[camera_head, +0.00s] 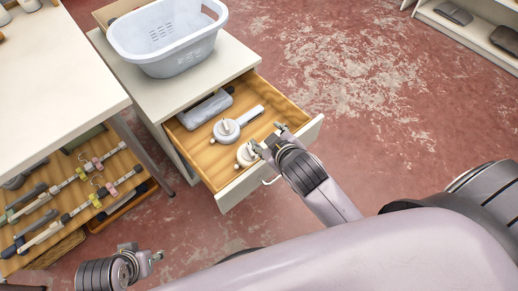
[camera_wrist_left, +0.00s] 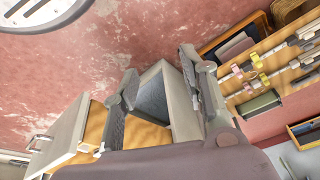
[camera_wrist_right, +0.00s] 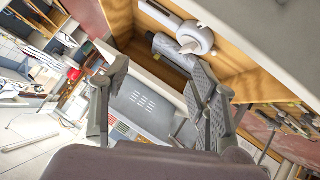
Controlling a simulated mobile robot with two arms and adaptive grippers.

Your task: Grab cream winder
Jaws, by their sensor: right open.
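The open drawer (camera_head: 259,162) holds two round winders. The cream winder (camera_head: 245,156) lies near the drawer's front corner, partly hidden by my right gripper. A pale grey-white winder (camera_head: 227,129) with a long handle lies just behind it. My right gripper (camera_head: 267,138) is open at the cream winder, over the drawer's front; I cannot tell whether they touch. The right wrist view shows the open fingers (camera_wrist_right: 155,80) with nothing between them and a pale winder (camera_wrist_right: 195,38) beyond; I cannot tell which one. My left gripper (camera_head: 142,252) is open and empty, low and away from the drawer.
A grey device (camera_head: 205,110) lies at the drawer's back. A pale laundry basket (camera_head: 168,37) stands on the cabinet top (camera_head: 225,65). The red floor (camera_head: 370,90) at right is clear.

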